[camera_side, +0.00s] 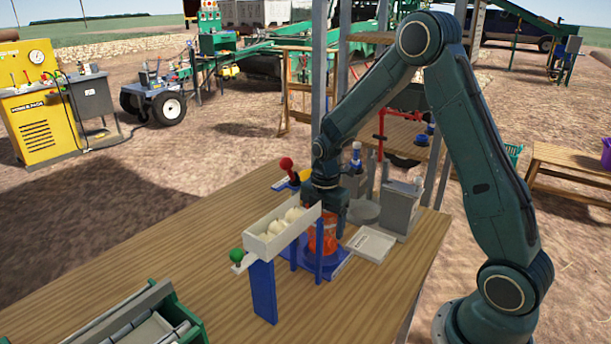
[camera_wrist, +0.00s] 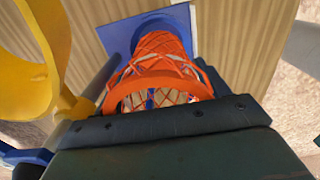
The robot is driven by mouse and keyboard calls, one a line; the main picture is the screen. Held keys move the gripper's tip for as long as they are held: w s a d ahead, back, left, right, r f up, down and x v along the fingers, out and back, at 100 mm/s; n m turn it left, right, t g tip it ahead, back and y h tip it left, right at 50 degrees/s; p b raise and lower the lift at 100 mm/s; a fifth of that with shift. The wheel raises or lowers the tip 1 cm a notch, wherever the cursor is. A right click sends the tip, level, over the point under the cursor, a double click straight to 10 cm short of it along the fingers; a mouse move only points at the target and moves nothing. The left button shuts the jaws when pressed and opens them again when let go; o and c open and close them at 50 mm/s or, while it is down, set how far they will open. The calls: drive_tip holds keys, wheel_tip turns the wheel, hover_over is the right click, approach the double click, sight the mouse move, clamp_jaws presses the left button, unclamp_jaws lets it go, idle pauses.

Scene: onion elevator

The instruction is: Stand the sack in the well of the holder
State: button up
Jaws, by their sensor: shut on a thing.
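The sack (camera_side: 327,236) is an orange mesh tube, about upright, and it also shows in the wrist view (camera_wrist: 158,66) with its orange rim nearest the camera. My gripper (camera_side: 329,205) is shut on the sack near its top rim. The holder (camera_side: 338,266) is a blue plate with a post in front of the sack; its plate shows in the wrist view (camera_wrist: 118,38). The sack is over the plate, its lower end at or close to the well. I cannot tell whether it is seated, as the sack and post hide the well.
A white trough (camera_side: 262,247) with several pale onions slopes beside the sack on a blue support (camera_side: 263,291). A green-knobbed lever (camera_side: 237,256) is at its left end.

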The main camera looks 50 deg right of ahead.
drive_tip(key=shift+f, duration=1.8)
drive_tip(key=shift+f, duration=0.1)
drive_tip(key=o, duration=1)
wheel_tip(320, 180, up, 12)
drive_tip(key=shift+r, duration=0.15)
